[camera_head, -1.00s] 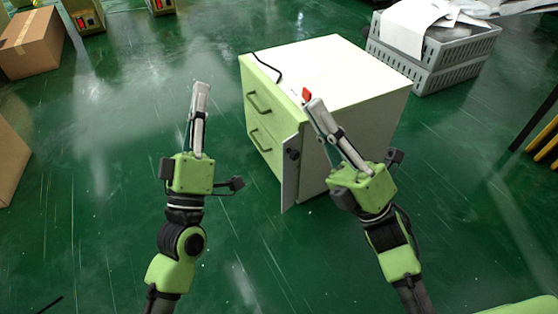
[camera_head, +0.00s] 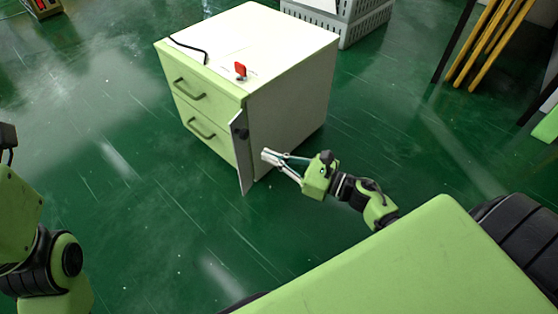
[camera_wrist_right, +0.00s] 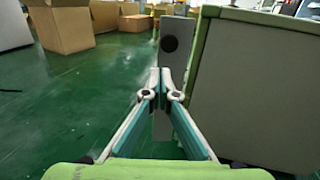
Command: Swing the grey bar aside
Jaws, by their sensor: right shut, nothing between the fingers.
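The grey bar (camera_head: 240,165) is an upright flat strip with a black round lock, at the front right edge of the pale green cabinet (camera_head: 290,100). It sticks out from that edge. In the right wrist view the bar (camera_wrist_right: 175,45) stands straight ahead, beside the cabinet's side wall (camera_wrist_right: 255,90). My right gripper (camera_head: 266,156) is shut and empty, low by the cabinet's right side, just right of the bar. Its fingertips (camera_wrist_right: 161,72) overlap the bar in the wrist view; I cannot tell if they touch. My left arm shows at the left edge, its fingers out of frame.
A red object (camera_head: 240,69) and a black cable (camera_head: 188,47) lie on the cabinet top. Two drawer handles (camera_head: 190,90) stick out from its front. A grey crate (camera_head: 340,22) stands behind. Cardboard boxes (camera_wrist_right: 62,28) show far left in the wrist view. Green floor in front is clear.

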